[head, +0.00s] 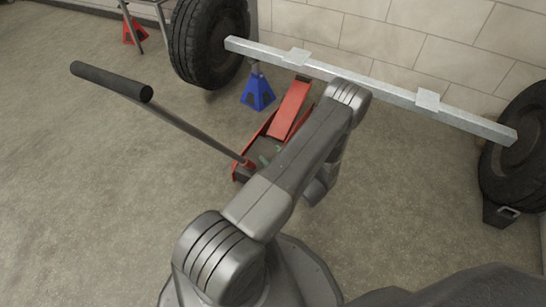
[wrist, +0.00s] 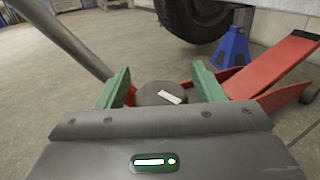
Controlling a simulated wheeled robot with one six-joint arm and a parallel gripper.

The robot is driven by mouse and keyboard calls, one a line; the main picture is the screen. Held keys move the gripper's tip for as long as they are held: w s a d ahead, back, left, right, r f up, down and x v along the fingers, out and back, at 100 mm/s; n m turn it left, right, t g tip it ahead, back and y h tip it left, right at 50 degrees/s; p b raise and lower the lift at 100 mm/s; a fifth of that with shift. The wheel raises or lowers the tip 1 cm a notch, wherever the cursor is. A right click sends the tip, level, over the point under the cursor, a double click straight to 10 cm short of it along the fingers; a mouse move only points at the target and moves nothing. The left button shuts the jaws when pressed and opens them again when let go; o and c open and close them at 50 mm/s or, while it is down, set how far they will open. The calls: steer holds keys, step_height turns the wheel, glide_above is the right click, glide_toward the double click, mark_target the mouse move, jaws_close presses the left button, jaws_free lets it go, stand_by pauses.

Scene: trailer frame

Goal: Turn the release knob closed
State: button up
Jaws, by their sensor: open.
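The release knob (wrist: 153,90) is a dark round disc with a white bar mark, which slants down to the right in the wrist view. My gripper (wrist: 160,78) has two green fingers, open, one on each side of the knob with a visible gap at both sides. I cannot tell how deep the fingers reach. The knob belongs to the red floor jack (head: 291,108), also seen in the wrist view (wrist: 275,65). In the head view my arm covers the knob; only bits of green finger show.
The jack's long handle (head: 185,125) rises to the left, close by my gripper's left finger in the wrist view. A blue stand (head: 258,90) is behind the jack. A metal axle (head: 385,90) with two tyres spans the back by the wall.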

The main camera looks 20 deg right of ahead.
steer(key=shift+c, duration=0.4)
steer(key=c, duration=0.9)
steer(key=shift+f+m+t+h+b, duration=0.1)
steer(key=shift+m+t+h+b, duration=0.2)
steer(key=shift+m+h, duration=0.95)
steer(key=shift+d+m+h, duration=0.15)
steer(key=shift+m+h, duration=0.35)
steer(key=shift+h, duration=0.6)
steer(key=shift+d+m+h, duration=0.15)
steer(key=shift+m+h, duration=0.3)
steer(key=shift+h, duration=0.6)
steer(key=o, duration=1)
